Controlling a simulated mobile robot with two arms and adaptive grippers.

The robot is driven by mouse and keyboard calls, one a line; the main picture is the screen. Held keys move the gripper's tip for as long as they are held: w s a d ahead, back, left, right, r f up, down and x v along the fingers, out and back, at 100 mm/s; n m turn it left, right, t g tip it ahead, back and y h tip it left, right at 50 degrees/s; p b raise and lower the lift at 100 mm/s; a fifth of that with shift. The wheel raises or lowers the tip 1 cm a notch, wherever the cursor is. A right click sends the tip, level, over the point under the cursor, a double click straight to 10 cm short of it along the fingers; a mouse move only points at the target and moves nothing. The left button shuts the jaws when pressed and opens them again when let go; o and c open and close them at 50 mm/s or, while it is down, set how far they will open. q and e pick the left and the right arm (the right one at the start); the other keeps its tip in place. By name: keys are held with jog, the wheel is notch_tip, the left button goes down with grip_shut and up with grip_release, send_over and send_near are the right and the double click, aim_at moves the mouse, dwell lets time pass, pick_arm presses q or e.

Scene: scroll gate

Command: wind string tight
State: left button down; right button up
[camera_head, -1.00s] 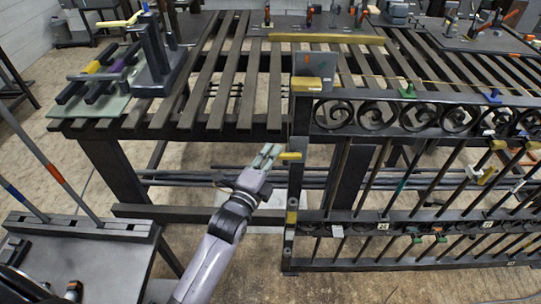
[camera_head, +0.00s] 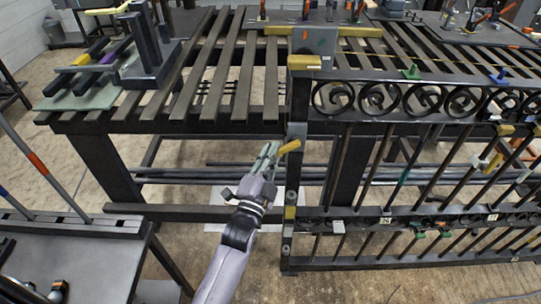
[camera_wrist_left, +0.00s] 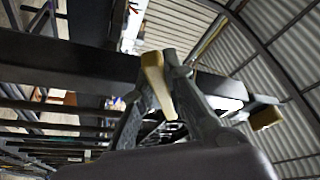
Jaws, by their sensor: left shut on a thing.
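A small yellow handle (camera_head: 289,146) sticks out beside the left post (camera_head: 297,170) of the black scroll gate (camera_head: 400,118). My left gripper (camera_head: 272,154) is shut on the handle, which is tilted with its right end up. In the left wrist view my left gripper (camera_wrist_left: 170,95) has its fingers around the yellow handle (camera_wrist_left: 157,86). A thin yellowish string (camera_head: 480,42) appears to run above the gate's scroll row; its tension cannot be told. My right gripper is not in view.
The gate stands against a slatted metal table (camera_head: 215,90). A grey block (camera_head: 313,42) sits at the gate's top left corner. Green (camera_head: 411,72) and blue (camera_head: 499,75) clips sit along its top. A dark bench (camera_head: 75,265) with rods stands at lower left.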

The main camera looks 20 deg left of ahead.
pick_arm(q)
jog(key=shift+d+f, duration=0.1)
jog(key=shift+f, duration=0.1)
jog(key=c, duration=1.6)
grip_release()
jog(key=shift+r, duration=0.1)
jog(key=v, duration=1.2)
jog(key=shift+c, duration=0.5)
